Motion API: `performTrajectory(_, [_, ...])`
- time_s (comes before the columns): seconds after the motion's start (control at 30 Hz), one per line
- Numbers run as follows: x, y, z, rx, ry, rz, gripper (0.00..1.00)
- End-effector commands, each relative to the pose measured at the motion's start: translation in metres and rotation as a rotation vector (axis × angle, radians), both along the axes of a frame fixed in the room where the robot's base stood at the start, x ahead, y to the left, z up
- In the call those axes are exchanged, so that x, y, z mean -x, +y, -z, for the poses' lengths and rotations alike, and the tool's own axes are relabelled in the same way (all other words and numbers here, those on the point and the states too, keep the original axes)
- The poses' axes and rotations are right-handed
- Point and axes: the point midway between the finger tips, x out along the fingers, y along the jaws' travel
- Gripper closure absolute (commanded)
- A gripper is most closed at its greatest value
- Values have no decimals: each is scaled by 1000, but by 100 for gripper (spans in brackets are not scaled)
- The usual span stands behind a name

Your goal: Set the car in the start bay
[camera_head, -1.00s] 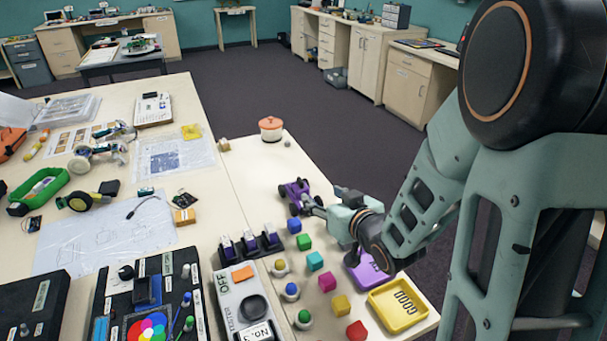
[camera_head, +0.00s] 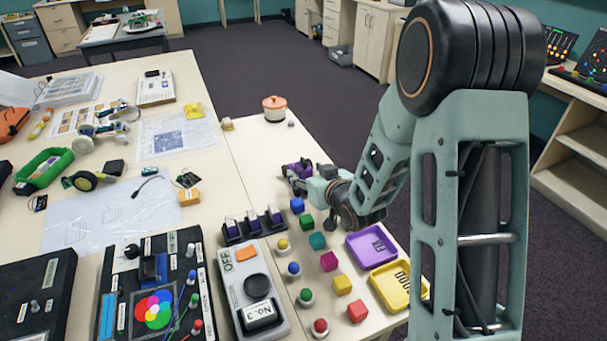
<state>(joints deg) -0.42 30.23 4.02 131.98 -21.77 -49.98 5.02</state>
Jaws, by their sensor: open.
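A purple toy car (camera_head: 296,171) with dark wheels stands on the table's right part, beyond the coloured blocks. My gripper (camera_head: 309,184) is at the car's near right side, low over the table, and hides part of it. Its jaws are open. The fingertips are small here, and I cannot tell whether they touch the car or reach around it. I cannot pick out a marked start bay in this view.
A black rack (camera_head: 234,241) with several purple-and-white pieces and a grey tester box (camera_head: 272,321) stand left of the blocks. A purple tray (camera_head: 385,258) and yellow tray (camera_head: 376,283) lie near the right edge. An orange-lidded pot (camera_head: 274,114) stands beyond the car.

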Motion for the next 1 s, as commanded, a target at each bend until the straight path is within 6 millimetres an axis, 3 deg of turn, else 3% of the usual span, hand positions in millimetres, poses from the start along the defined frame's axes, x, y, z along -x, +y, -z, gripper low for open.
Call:
performTrajectory(0.13, [-11,4,4,0,-1,1,48])
performTrajectory(0.4, [-13,4,5,-1,-1,2,48])
performTrajectory(0.87, [-13,4,5,-1,-2,2,97])
performTrajectory(1.0, [-13,4,5,-1,-2,2,99])
